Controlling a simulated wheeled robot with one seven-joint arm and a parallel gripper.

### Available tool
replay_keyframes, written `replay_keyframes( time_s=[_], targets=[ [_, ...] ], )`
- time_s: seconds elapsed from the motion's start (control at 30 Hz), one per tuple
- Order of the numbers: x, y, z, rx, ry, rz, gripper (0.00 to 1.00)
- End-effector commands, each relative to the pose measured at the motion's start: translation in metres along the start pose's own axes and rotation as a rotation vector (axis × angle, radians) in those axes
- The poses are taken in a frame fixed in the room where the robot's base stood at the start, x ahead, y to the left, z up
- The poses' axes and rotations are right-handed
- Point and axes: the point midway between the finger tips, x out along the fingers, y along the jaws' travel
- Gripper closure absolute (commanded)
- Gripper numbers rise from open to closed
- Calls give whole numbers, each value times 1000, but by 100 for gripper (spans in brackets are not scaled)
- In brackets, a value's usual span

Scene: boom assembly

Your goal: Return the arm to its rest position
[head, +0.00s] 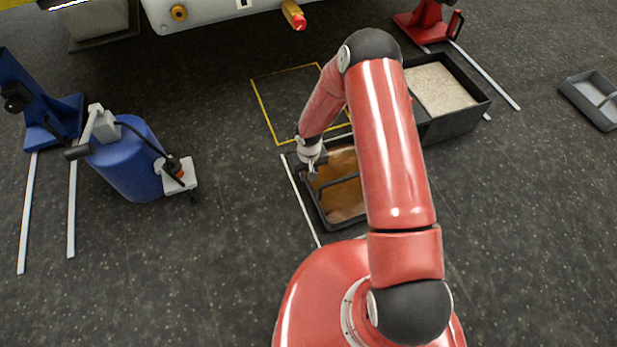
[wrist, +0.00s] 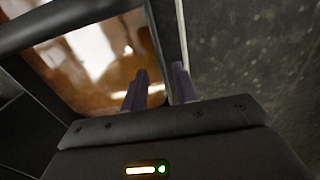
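My red arm reaches up and forward from its base, bends at a high black elbow, and slopes down to the left in the head view. My gripper (head: 311,166) hangs low at the left edge of a black tray (head: 345,222) that holds brown, glossy contents. In the wrist view, my gripper's two purple-grey fingers (wrist: 160,82) stand apart with nothing between them, beside the rim of the tray (wrist: 72,14). My arm hides the right part of the tray in the head view. I cannot tell whether the fingers touch the rim.
A black bin of pale granules (head: 440,88) stands behind the arm. A blue canister (head: 130,165) with a hose stands at left. A yellow floor outline (head: 262,108) lies behind the gripper. A grey tray (head: 592,100) lies far right. The floor at front left is clear.

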Motion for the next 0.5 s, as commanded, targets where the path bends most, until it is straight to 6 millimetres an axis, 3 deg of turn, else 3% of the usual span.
replay_keyframes(
  time_s=[0.5],
  targets=[
    [-7, 0, 0, -1, -1, 0, 71]
  ],
)
